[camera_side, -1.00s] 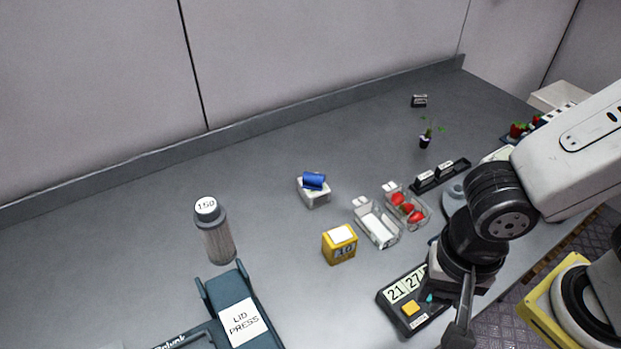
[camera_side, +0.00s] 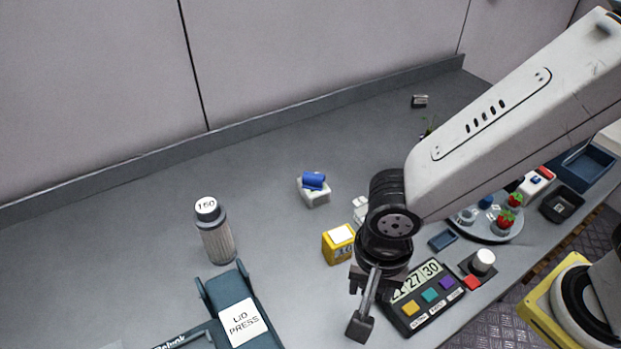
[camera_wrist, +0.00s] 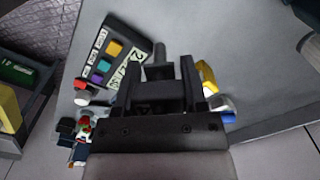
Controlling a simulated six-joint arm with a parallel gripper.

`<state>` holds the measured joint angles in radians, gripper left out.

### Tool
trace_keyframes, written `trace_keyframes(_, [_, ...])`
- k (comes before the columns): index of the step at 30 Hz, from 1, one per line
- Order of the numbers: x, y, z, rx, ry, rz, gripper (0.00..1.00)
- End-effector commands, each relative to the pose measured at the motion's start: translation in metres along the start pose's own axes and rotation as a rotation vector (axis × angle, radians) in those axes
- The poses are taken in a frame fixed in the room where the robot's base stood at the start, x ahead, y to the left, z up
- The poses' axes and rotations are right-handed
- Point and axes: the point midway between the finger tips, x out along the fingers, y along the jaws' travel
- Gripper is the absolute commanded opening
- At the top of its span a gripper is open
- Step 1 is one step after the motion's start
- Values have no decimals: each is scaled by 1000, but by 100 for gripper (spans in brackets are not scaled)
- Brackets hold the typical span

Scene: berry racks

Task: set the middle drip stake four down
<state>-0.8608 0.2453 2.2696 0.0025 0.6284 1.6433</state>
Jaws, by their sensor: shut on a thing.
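A dark control panel (camera_side: 425,300) stands at the front right. Its display (camera_side: 418,279) shows 27 and 30, and a partly covered number at the left. Below are an orange button (camera_side: 410,308), a teal button (camera_side: 429,296) and a purple button (camera_side: 446,284); their labels are too small to read. My gripper (camera_side: 371,284) is shut on a grey rod (camera_side: 367,302) with a dark block at its lower end, just left of the panel and apart from the buttons. The wrist view shows the rod (camera_wrist: 158,55) beside the panel (camera_wrist: 122,50). I see no drip stake by name.
A white knob (camera_side: 484,260) and a red button (camera_side: 472,282) stand right of the panel. A yellow box (camera_side: 339,245) is behind my gripper. The table between press and gripper is clear.

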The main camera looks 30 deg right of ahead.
Motion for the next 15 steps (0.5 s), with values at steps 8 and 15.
trace_keyframes(8, [26,-22,-3,1,0,2,0])
trace_keyframes(15, [46,-38,-5,0,0,2,0])
